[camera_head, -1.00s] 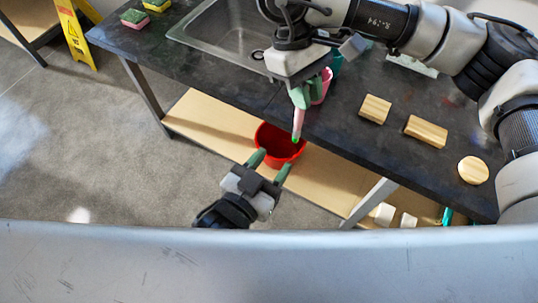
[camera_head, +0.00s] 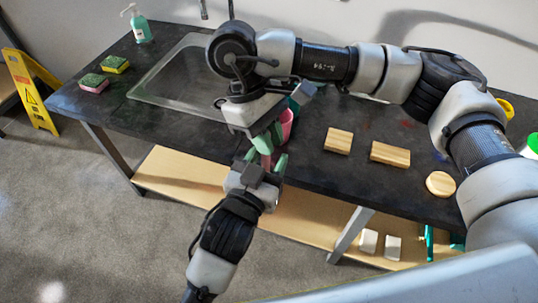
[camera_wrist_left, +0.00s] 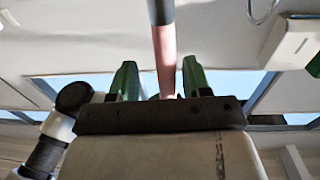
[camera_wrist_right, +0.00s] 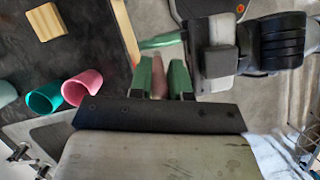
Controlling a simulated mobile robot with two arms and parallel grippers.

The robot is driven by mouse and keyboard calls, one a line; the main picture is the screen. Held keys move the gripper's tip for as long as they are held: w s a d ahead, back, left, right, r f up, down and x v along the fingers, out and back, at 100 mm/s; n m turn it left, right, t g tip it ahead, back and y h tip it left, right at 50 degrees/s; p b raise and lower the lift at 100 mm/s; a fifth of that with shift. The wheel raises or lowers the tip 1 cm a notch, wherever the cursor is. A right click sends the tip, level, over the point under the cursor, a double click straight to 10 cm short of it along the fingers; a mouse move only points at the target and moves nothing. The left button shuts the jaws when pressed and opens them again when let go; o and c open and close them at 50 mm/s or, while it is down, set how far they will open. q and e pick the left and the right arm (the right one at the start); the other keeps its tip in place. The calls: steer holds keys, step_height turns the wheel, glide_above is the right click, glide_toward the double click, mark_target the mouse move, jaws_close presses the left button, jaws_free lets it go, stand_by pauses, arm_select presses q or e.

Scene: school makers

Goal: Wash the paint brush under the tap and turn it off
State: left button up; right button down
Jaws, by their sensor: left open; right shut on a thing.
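My right gripper (camera_head: 264,138) is shut on the paint brush (camera_head: 267,161), which points down in front of the counter's front edge. The brush's pinkish shaft also shows in the left wrist view (camera_wrist_left: 165,62). My left gripper (camera_head: 266,163) is open just below, its green fingers on either side of the shaft; contact is not clear. In the right wrist view the brush (camera_wrist_right: 158,76) lies between the fingers, foreshortened. The metal sink (camera_head: 165,88) is at the back left, partly behind my right arm. Part of the tap (camera_head: 203,9) shows at the top edge; water cannot be made out.
A pink cup (camera_head: 286,123) and a teal cup (camera_head: 294,106) stand close behind the right gripper. Wooden blocks (camera_head: 390,154) lie on the right counter. Sponges (camera_head: 94,82) and a soap bottle (camera_head: 139,24) are at left. A yellow floor sign (camera_head: 30,92) stands left.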

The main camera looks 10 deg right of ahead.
arm_select(q)
steer(key=shift+w+d, duration=0.2)
steer(key=shift+w, duration=0.1)
steer(key=shift+c, duration=0.4)
jaws_close()
arm_select(e)
steer(key=c, duration=1)
jaws_free()
